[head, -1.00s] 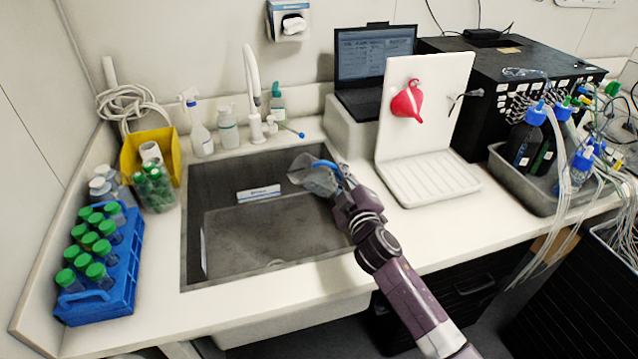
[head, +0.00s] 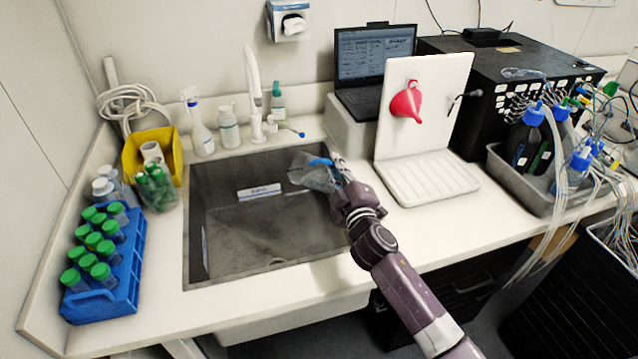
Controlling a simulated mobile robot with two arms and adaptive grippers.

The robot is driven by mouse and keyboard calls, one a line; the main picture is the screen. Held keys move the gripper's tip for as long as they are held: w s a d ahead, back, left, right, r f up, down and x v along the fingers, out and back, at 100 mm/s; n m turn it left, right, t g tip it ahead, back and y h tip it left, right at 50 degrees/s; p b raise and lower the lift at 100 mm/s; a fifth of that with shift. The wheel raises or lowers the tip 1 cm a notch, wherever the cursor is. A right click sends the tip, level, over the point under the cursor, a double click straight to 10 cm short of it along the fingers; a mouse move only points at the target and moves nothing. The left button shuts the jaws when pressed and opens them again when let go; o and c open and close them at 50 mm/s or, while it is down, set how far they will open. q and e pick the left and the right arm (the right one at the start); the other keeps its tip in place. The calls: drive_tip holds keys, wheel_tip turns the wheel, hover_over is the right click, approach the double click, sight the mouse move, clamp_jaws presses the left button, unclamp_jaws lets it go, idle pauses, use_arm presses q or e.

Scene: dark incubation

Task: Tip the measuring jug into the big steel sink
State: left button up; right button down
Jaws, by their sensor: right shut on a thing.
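The measuring jug (head: 312,173) is clear with a blue handle. It is tilted over the right part of the big steel sink (head: 225,235), its body pointing left into the basin. My right gripper (head: 338,172) is shut on the jug by its handle side, at the sink's right rim. My arm comes in from the lower right. I cannot tell whether any liquid is in the jug or leaving it. My left gripper is not in view.
A white tap (head: 254,95), spray bottle (head: 198,125) and soap bottles stand behind the sink. A blue rack of green-capped tubes (head: 108,265) is at left. A white drying board with a red funnel (head: 406,103) stands right of my gripper.

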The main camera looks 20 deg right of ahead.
sight(318, 160)
idle(0.5)
drive_tip(key=shift+a+r+n+p, duration=0.55)
drive_tip(key=shift+r+n+p, duration=0.3)
drive_tip(key=shift+n, duration=0.15)
drive_tip(key=shift+a+r+n+p, duration=0.4)
drive_tip(key=shift+r+n+p, duration=0.1)
drive_tip(key=shift+p, duration=0.05)
drive_tip(key=shift+a+r+n, duration=0.15)
drive_tip(key=shift+a+n, duration=0.1)
drive_tip(key=shift+n, duration=0.15)
drive_tip(key=shift+a+r+n+p, duration=0.4)
drive_tip(key=shift+r+n+p, duration=0.1)
drive_tip(key=shift+p, duration=0.2)
drive_tip(key=shift+a+r+n, duration=0.1)
drive_tip(key=shift+a+n, duration=0.25)
drive_tip(key=shift+n, duration=0.15)
drive_tip(key=shift+a+p, duration=0.1)
drive_tip(key=shift+p, duration=0.2)
